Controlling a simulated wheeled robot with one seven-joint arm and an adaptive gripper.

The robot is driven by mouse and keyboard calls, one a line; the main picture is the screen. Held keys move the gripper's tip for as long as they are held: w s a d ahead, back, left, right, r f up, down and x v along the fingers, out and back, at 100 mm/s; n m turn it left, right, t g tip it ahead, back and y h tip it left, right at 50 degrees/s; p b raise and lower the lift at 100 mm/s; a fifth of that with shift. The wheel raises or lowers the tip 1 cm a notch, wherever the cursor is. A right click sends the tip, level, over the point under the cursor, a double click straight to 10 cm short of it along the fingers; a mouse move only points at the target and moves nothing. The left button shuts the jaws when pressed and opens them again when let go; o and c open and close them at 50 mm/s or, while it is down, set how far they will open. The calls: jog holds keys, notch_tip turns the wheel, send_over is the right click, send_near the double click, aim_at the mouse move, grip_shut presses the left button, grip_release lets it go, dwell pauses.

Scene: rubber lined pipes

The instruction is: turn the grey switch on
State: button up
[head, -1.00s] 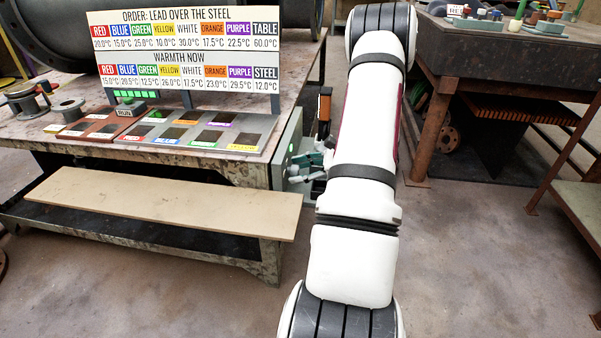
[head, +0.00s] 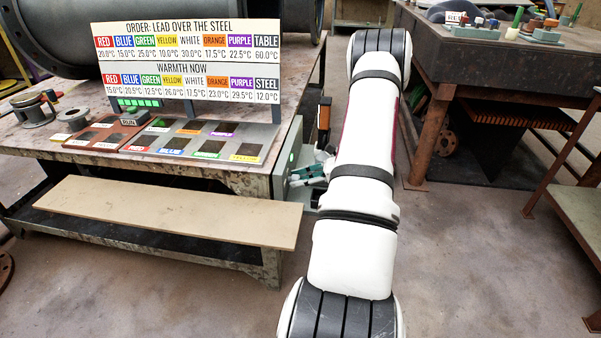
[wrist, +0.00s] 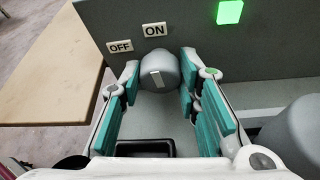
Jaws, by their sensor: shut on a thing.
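The grey switch (wrist: 160,70) is a round knob with a white pointer mark, on a grey panel (wrist: 190,45) in the wrist view. The mark stands nearly upright in the picture, roughly in line with the ON label (wrist: 153,30). The OFF label (wrist: 119,47) is to its left. My gripper (wrist: 160,66) has its teal-padded fingers on both sides of the knob, shut on it. In the head view my gripper (head: 308,172) is beside the panel box (head: 285,160) at the table's right end, partly hidden by my arm.
A green light (wrist: 229,11) glows on the panel. A second grey rounded part (wrist: 294,135) is at the right of the wrist view. The table (head: 205,179) carries coloured-label plates and a sign board (head: 190,62). A low board (head: 165,212) juts out in front.

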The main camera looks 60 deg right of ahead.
jog(key=shift+d+m+y+p, duration=0.1)
jog(key=shift+m+y+p, duration=0.2)
jog(key=shift+m+p, duration=0.25)
jog(key=o, duration=1.1)
jog(key=shift+o, duration=0.2)
jog(key=shift+s, duration=0.1)
jog(key=v, duration=1.1)
jog(key=shift+s+d+r, duration=0.2)
jog(key=shift+s+d, duration=0.05)
